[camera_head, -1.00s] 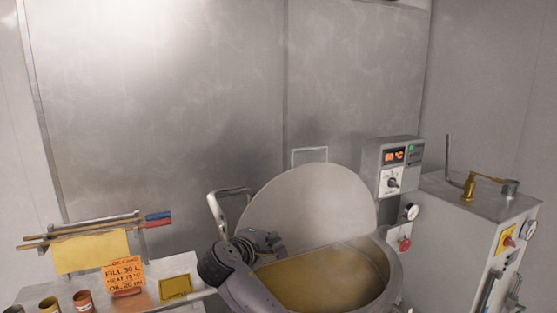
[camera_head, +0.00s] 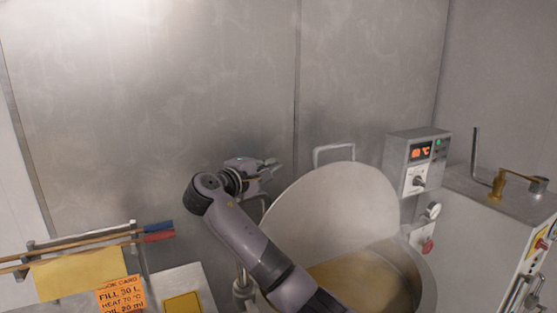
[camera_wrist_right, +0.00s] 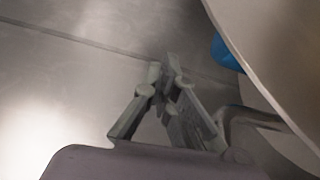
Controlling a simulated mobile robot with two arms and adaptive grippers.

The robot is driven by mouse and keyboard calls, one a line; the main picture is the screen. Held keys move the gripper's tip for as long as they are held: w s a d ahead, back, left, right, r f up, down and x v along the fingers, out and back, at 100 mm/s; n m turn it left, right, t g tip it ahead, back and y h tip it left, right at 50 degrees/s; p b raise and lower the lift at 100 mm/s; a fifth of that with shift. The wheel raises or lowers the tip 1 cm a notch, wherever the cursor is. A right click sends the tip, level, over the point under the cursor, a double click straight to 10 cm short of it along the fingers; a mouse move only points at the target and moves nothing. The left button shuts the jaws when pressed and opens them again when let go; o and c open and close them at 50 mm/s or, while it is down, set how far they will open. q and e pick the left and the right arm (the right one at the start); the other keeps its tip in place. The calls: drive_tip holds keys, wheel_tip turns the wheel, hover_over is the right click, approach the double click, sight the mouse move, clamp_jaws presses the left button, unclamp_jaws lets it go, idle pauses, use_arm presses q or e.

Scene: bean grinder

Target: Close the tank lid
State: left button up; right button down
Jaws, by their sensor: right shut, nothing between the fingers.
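The tank (camera_head: 424,290) stands at the lower right with a yellowish liquid (camera_head: 365,280) inside. Its round grey lid (camera_head: 335,208) stands open, tilted up at the back of the tank. My right gripper (camera_head: 273,168) is shut and empty, up and to the left of the lid's upper left edge, apart from it. In the right wrist view my fingers (camera_wrist_right: 163,75) are closed together, with the lid's edge (camera_wrist_right: 262,75) on the right and a bent metal bar (camera_wrist_right: 240,115) close by. My right forearm hides the tank's left side. My left gripper is not in view.
A control box (camera_head: 418,160) with a lit display stands right of the lid, beside a metal cabinet (camera_head: 490,225). A rack with rods (camera_head: 95,245) and an orange card (camera_head: 121,294) are at the lower left. A metal wall is close behind the lid.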

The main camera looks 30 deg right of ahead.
drive_tip(key=s+r+p+x, duration=0.1)
drive_tip(key=p+x, duration=0.4)
drive_tip(key=x, duration=0.4)
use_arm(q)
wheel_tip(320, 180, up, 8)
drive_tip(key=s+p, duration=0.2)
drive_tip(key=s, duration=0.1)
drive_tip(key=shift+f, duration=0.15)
use_arm(e)
drive_tip(key=s, duration=0.3)
drive_tip(key=shift+s+d+f, duration=0.15)
drive_tip(key=shift+s+d, duration=0.15)
